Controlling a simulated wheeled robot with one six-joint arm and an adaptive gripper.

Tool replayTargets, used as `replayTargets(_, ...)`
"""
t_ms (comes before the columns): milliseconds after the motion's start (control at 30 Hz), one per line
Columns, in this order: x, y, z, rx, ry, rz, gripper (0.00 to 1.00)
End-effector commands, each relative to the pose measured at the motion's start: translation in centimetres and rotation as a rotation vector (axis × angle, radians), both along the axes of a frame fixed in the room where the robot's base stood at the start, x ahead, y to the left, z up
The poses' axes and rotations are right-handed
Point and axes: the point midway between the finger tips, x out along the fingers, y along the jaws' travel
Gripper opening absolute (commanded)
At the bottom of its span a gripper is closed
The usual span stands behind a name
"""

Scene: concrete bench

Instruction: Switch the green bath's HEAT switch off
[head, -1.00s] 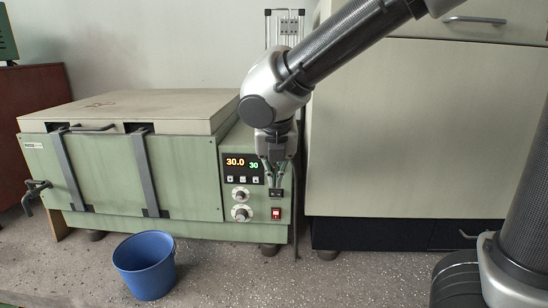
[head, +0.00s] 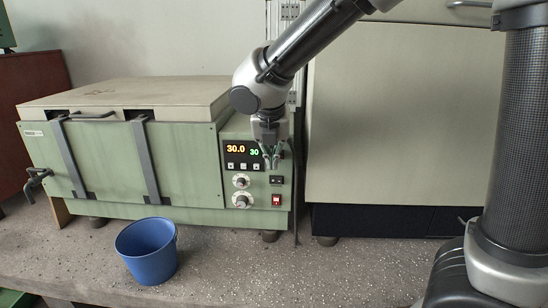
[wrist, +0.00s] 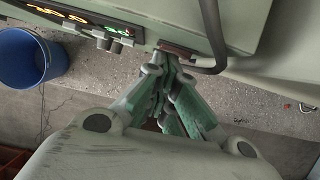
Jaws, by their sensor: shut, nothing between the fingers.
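The green bath (head: 185,165) stands at the left in the head view. Its control panel shows a lit display (head: 242,149) reading 30.0 and 30, with buttons and two knobs below. A black switch (head: 276,180) sits at the right of the panel, and a red switch (head: 277,199) is below it. Their labels are too small to read, so I cannot tell which is HEAT. My gripper (head: 272,163) is shut and empty, pointing down in front of the panel just above the black switch. In the wrist view my gripper (wrist: 166,64) hides part of the panel.
A blue bucket (head: 147,252) stands on the speckled bench (head: 225,265) in front of the bath. A large beige cabinet (head: 400,120) is at the right. A dark cable or bar hangs beside the panel. A tap (head: 36,183) sticks out at the bath's left.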

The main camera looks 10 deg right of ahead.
Motion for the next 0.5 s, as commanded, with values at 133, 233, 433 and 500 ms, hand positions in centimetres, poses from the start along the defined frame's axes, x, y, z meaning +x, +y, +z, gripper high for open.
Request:
replayTargets(133,0.59,0.54,0.11,0.002,-0.007,-0.016,0.0)
replayTargets(233,0.64,0.55,0.16,0.003,-0.008,-0.014,0.0)
replayTargets(433,0.74,0.52,0.26,0.004,-0.011,-0.013,0.0)
replayTargets(500,0.73,0.36,0.29,0.004,-0.012,-0.013,0.0)
